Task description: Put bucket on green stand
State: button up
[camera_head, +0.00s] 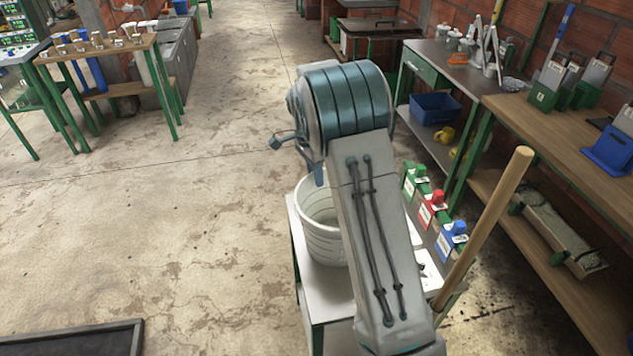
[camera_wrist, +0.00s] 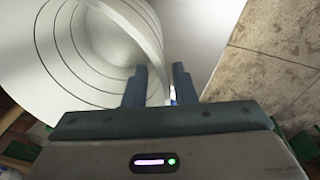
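A white ribbed bucket (camera_head: 322,235) stands upright on a small white-topped stand (camera_head: 330,300) with green legs, partly hidden behind my arm. In the wrist view the bucket (camera_wrist: 75,50) fills the upper left, and its curved rim runs down between my fingers. My gripper (camera_head: 318,175) is at the bucket's far rim in the head view. In the wrist view my gripper (camera_wrist: 160,85) has its two blue fingers apart, one on each side of the bucket wall, with a visible gap. I cannot identify a separate green stand for certain.
Green, red and blue small boxes (camera_head: 433,212) stand on the right side of the stand. A wooden pole (camera_head: 490,225) leans at its front right. A workbench (camera_head: 560,125) lines the right wall. Open concrete floor (camera_head: 180,220) lies left. A dark-edged platform (camera_head: 75,343) is at lower left.

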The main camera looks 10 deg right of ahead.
jog(key=s+r+n, duration=0.3)
jog(key=s+r, duration=0.2)
jog(key=r, duration=0.8)
jog(key=s+f+n+t+y, duration=0.1)
jog(key=s+n+t, duration=0.3)
jog(key=s+n, duration=0.8)
jog(key=s, duration=1.4)
jog(key=shift+s+d+f, duration=0.25)
jog(key=shift+s, duration=0.05)
